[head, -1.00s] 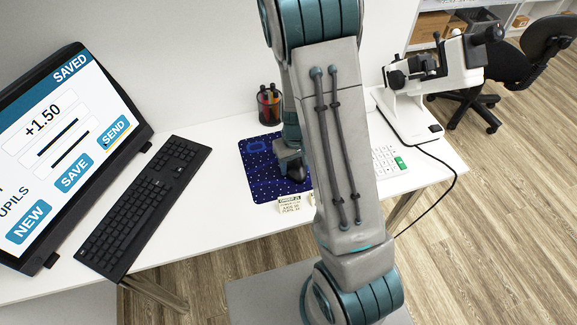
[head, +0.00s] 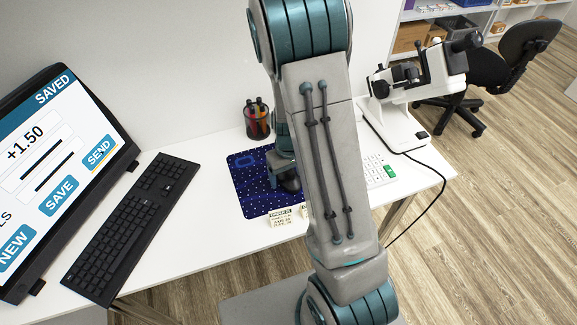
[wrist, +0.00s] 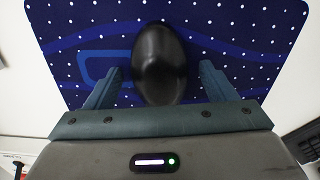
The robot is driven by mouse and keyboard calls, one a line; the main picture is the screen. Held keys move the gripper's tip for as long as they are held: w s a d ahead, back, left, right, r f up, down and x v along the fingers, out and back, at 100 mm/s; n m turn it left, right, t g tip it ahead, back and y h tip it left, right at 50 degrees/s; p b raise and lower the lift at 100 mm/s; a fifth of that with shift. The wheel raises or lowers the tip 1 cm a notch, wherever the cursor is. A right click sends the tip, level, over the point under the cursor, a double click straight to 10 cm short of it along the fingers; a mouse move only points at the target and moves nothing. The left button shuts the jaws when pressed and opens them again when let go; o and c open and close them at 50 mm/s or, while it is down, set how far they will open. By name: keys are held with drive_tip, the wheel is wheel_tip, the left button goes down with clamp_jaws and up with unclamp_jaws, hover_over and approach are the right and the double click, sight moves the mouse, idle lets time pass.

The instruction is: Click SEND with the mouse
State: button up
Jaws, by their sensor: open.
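The monitor (head: 66,225) at the left of the head view shows a blue SEND button (head: 98,153) with a yellowish edge; a small dark mark on it may be the pointer. SAVE and NEW buttons are below it, and SAVED stands at the top. The black mouse (wrist: 159,65) lies on the blue dotted mat (wrist: 235,25) in the wrist view. My gripper (wrist: 160,72) is open, with one finger on each side of the mouse and visible gaps between. In the head view my arm hides most of the gripper and mouse.
A black keyboard (head: 125,225) lies between the monitor and the mat. A pen cup (head: 257,122) stands behind the mat. Small printed blocks (head: 280,217) sit at its front edge. A calculator (head: 378,170) and a white instrument (head: 395,125) with a cable are to the right.

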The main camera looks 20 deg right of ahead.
wheel_tip(320, 180, up, 14)
drive_tip(key=shift+f+p, duration=0.15)
drive_tip(key=shift+p, duration=0.25)
idle(0.4)
